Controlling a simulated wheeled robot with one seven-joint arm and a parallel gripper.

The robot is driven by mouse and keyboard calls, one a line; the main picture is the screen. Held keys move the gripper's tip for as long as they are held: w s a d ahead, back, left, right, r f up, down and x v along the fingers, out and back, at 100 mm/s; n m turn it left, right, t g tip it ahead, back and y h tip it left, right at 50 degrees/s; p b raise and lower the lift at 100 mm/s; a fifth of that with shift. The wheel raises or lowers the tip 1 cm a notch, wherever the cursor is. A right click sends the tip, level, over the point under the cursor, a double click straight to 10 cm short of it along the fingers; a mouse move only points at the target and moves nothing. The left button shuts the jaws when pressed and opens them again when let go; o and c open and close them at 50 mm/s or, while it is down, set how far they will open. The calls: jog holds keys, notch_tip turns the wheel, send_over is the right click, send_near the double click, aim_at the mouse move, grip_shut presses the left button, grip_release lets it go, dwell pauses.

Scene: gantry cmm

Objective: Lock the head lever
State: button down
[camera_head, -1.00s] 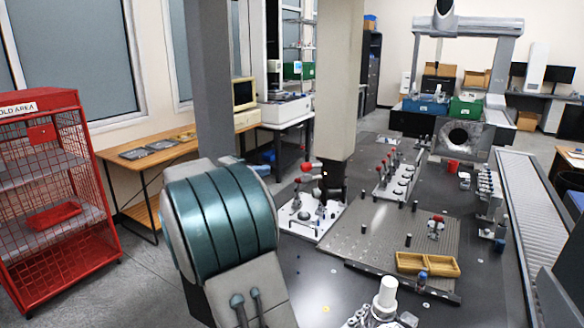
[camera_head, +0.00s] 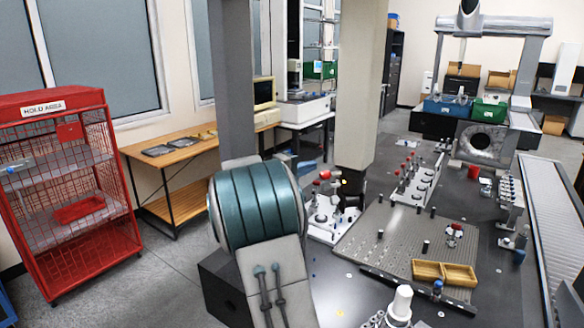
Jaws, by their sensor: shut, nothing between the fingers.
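A pale square column (camera_head: 362,85) comes down over the dark worktable and ends in a dark head (camera_head: 351,182). A small red knob (camera_head: 325,174) shows just left of this head, above a white plate with small fittings (camera_head: 325,232). I cannot tell whether the red knob belongs to the head or to the plate, and no lever can be made out clearly. My arm, with a teal drum-like joint (camera_head: 258,205) and a grey link, fills the lower middle, left of the head. My gripper is not in view.
A grey perforated plate (camera_head: 385,240) holds a yellow tray (camera_head: 444,273). A rack of red-topped fittings (camera_head: 415,183) stands behind it. A roller conveyor (camera_head: 555,225) runs along the right. A red cage (camera_head: 70,190) and a wooden bench (camera_head: 170,153) stand left, with clear floor between cage and table.

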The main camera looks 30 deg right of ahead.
aim_at(342, 172)
jog(key=shift+s+a+p, duration=0.2)
jog(key=shift+s, duration=0.8)
jog(key=shift+s+a+p, duration=0.2)
jog(key=shift+s, duration=0.75)
jog(key=shift+f+b, duration=0.2)
jog(key=shift+b, duration=0.2)
